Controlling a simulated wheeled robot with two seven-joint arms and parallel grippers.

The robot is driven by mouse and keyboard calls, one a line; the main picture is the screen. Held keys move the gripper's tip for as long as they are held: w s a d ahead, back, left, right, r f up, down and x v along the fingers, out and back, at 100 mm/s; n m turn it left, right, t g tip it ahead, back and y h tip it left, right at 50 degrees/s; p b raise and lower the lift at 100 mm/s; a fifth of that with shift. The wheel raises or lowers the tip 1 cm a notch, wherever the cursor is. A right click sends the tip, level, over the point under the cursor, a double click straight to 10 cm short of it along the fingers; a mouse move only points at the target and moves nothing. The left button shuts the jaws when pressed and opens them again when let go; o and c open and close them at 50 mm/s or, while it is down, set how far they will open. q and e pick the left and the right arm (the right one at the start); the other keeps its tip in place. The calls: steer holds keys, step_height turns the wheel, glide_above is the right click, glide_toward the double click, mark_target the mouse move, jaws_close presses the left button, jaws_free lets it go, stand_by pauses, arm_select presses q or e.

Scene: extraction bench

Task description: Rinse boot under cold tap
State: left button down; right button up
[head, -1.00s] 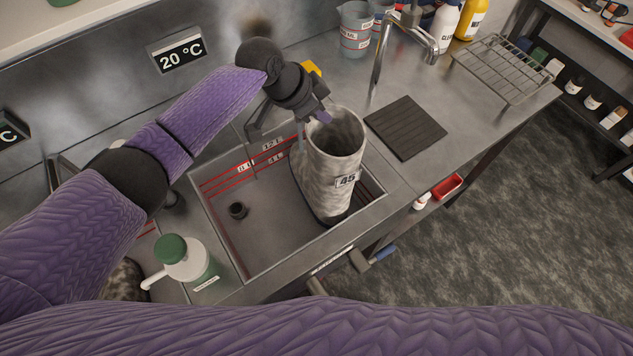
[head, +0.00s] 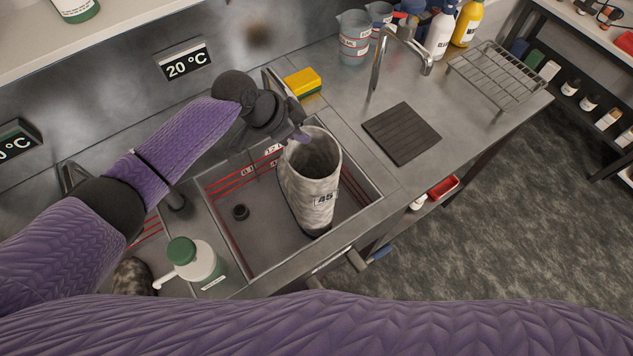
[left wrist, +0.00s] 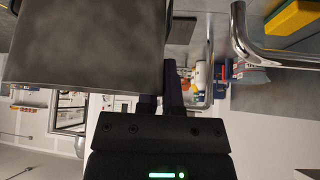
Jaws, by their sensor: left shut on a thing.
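The boot (head: 308,196), mottled grey with a "45" label, is upright with its open top upward, inside or just above the sink basin (head: 262,247). I cannot tell whether its sole touches the bottom. My left gripper (head: 301,137) is shut on the boot's upper rim at its back left. The left wrist view shows the boot shaft (left wrist: 85,45) close up, beside the dark fingers (left wrist: 160,90). A curved metal tap (head: 378,58) stands behind and right of the boot, with no water seen. A "20 °C" display (head: 187,64) is on the wall. My right gripper is out of view.
A green-capped bottle (head: 192,260) stands at the basin's front left. A yellow sponge (head: 302,82) lies behind the basin. A dark ribbed mat (head: 403,133), measuring jugs (head: 354,36) and a wire rack (head: 498,70) occupy the right counter.

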arm_select(q)
steer(key=s+a+p, duration=0.4)
steer(key=s+a, duration=0.1)
steer(key=a, duration=0.3)
steer(key=shift+s, duration=0.2)
steer(key=shift+r, duration=0.1)
stand_by(1.1)
